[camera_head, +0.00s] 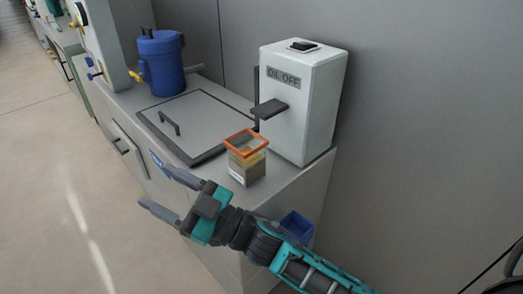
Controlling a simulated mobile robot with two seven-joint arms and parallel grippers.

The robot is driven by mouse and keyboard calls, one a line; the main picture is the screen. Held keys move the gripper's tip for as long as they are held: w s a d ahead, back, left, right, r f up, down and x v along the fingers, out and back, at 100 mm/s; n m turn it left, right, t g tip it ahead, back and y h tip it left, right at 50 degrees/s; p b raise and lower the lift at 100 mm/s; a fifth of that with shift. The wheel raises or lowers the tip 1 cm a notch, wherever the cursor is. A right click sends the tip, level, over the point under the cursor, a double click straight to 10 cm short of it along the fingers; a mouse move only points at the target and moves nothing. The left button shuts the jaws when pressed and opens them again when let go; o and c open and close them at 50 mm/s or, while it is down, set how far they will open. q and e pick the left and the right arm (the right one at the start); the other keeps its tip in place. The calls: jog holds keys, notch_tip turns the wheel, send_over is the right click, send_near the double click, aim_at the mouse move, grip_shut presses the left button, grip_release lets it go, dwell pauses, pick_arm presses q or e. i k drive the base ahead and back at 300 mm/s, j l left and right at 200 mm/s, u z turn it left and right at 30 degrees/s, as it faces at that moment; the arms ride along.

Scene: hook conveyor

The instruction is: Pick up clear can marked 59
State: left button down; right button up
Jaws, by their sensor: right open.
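A clear can (247,168) with an orange square rim and amber-brown contents stands upright on the counter, in front of the white "OIL OFF" box. No number 59 can be read on it. My right gripper (156,187) is open and empty. Its two fingers point left in the picture, to the left of the can and lower in the picture, apart from it. The forearm comes in from the lower right, passing below the can in the picture. My left gripper is not in view.
The white "OIL OFF" box (306,105) has a dark shelf (270,109) jutting out near the can. A handled hatch (196,118) and a blue container (162,65) lie farther left. A blue bin (297,226) is at the counter's side. The floor at left is clear.

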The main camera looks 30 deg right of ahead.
aim_at(246, 149)
jog(key=i+j+z, duration=0.25)
jog(key=i+z, duration=0.2)
jog(key=i+j+z, duration=0.3)
jog(key=j+z, duration=0.15)
